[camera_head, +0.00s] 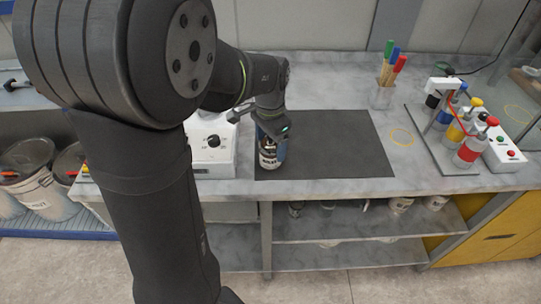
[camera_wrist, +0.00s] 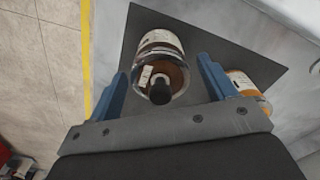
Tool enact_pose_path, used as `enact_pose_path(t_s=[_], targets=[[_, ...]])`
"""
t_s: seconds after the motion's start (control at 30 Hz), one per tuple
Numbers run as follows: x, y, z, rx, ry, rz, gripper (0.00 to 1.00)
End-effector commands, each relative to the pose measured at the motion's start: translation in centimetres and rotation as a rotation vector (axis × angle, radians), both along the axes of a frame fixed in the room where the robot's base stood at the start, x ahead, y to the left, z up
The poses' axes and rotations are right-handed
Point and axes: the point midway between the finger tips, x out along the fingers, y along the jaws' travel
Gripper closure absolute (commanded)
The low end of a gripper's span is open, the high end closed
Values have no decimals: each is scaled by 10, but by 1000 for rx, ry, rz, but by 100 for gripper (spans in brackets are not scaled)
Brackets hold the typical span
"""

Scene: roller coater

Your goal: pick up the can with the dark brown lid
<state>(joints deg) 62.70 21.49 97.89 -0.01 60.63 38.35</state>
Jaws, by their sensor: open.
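A can (camera_wrist: 160,40) with a white label stands on the dark mat (camera_wrist: 215,30) between my gripper's blue fingers in the wrist view. Its near end is brown with a black knob-like part. My gripper (camera_wrist: 162,68) is open around it, with a gap visible at the right finger; whether the left finger touches is unclear. A second can (camera_wrist: 248,84) with a pale label and orange-brown edge is just outside the right finger, partly hidden by it. In the head view, a can with a white label (camera_head: 267,160) shows under my gripper (camera_head: 272,140), its top hidden.
A white machine with a black knob (camera_head: 213,150) stands left of the mat. A rack of colored-capped bottles (camera_head: 466,143) stands at the right. The mat's right part is clear.

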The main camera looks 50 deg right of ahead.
Motion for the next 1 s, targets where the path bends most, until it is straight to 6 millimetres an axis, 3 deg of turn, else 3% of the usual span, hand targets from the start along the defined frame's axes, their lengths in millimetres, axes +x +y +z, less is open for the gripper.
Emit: enact_pose_path(t_s=[0.17,0.5,0.77,1.0], targets=[[0,0,0,0,0,0,24],[0,0,1,-1,-1,0,87],[0,0,2,-1,-1,0,87],[0,-1,25,-3,-1,0,87]])
